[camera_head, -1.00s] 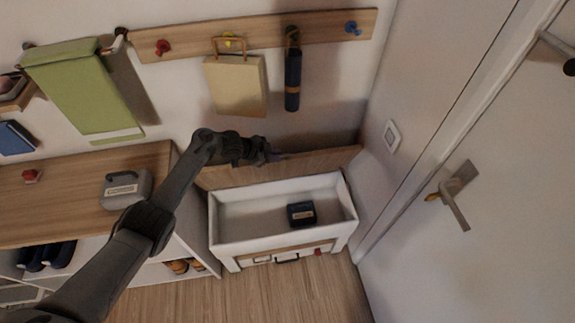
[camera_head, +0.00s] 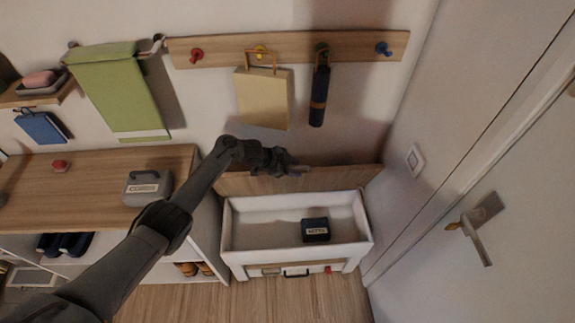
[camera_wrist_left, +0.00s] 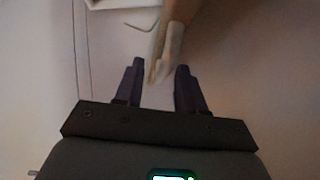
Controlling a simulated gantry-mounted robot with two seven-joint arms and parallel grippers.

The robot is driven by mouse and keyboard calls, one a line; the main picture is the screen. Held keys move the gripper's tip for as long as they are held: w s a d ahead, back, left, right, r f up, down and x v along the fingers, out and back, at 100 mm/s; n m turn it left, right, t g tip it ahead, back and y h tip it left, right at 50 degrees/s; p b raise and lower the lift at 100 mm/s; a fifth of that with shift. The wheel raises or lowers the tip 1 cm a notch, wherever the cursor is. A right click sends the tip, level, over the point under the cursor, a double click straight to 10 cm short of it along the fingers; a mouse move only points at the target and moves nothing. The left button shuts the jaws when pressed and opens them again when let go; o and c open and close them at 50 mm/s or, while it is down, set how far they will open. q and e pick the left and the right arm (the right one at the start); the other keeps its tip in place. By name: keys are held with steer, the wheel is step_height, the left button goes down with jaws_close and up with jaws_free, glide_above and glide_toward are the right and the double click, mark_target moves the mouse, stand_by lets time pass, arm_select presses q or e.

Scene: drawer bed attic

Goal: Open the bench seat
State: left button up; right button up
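The bench (camera_head: 240,230) is a white box with its wooden seat lid (camera_head: 340,178) raised up behind it, near the wall. The inside of the bench is exposed and holds a dark blue labelled box (camera_head: 315,230). My left gripper (camera_head: 298,169) is at the lid's upper edge, in front of the wall. In the left wrist view, the gripper's two dark fingers (camera_wrist_left: 160,82) stand apart. The lid's edge (camera_wrist_left: 170,50) shows between them, blurred; I cannot tell whether they touch it. My right gripper is in neither view.
A wooden-topped shelf (camera_head: 75,185) with a grey case (camera_head: 147,187) stands left of the bench. A hook rail (camera_head: 220,50) with a beige bag (camera_head: 262,98) and dark umbrella (camera_head: 319,95) hangs above. A door (camera_head: 510,170) is on the right. The floor in front is clear.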

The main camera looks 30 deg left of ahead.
arm_select(q)
steer(key=p+v, duration=0.3)
steer(key=v, duration=0.7)
steer(key=shift+s+r+p, duration=0.2)
steer(key=shift+p, duration=0.2)
steer(key=shift+a, duration=0.1)
